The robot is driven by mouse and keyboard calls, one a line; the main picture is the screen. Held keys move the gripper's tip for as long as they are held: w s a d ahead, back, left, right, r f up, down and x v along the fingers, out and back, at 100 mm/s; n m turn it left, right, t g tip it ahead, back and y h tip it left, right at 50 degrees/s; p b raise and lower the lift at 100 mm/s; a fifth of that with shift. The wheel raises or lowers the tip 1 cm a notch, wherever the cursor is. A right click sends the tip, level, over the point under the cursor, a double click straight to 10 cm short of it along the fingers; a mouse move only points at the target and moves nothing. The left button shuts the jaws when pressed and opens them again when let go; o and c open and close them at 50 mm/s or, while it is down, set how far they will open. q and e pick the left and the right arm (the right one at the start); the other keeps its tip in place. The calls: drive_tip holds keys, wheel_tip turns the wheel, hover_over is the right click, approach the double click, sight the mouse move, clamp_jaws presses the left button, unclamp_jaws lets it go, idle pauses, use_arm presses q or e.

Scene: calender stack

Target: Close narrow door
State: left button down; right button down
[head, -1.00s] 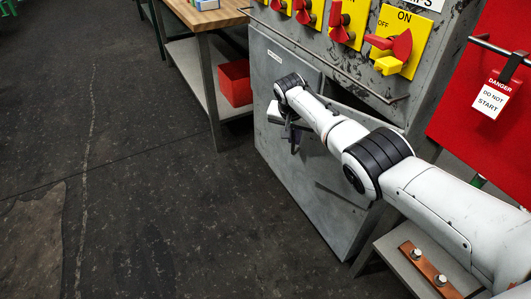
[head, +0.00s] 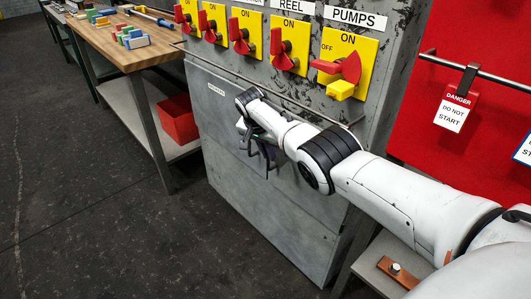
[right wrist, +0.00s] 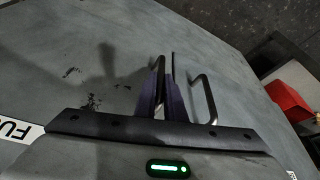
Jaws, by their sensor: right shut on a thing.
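The grey cabinet door (head: 218,135) hangs below the row of switches, and its face looks about flush with the cabinet front. My right gripper (head: 268,158) is at the door's upper part, with the arm reaching in from the right. In the right wrist view my right gripper's dark fingers (right wrist: 160,98) are shut around a thin metal handle (right wrist: 160,66) in front of the grey door face. A second U-shaped handle (right wrist: 207,98) stands just right of the fingers, apart from them. My arm hides part of the door. My left gripper is not in view.
A wooden workbench (head: 120,50) with coloured blocks stands at the left, with a red bin (head: 178,120) on its lower shelf. A metal rail (head: 290,100) runs below the yellow switches. A red board (head: 445,90) with a danger tag is at right. Dark floor is clear at left.

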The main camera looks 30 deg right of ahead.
drive_tip(key=shift+w+d+r, duration=0.2)
drive_tip(key=shift+d+r, duration=0.15)
drive_tip(key=c, duration=2.1)
unclamp_jaws()
drive_tip(key=shift+o, duration=1.3)
drive_tip(key=shift+f, duration=0.2)
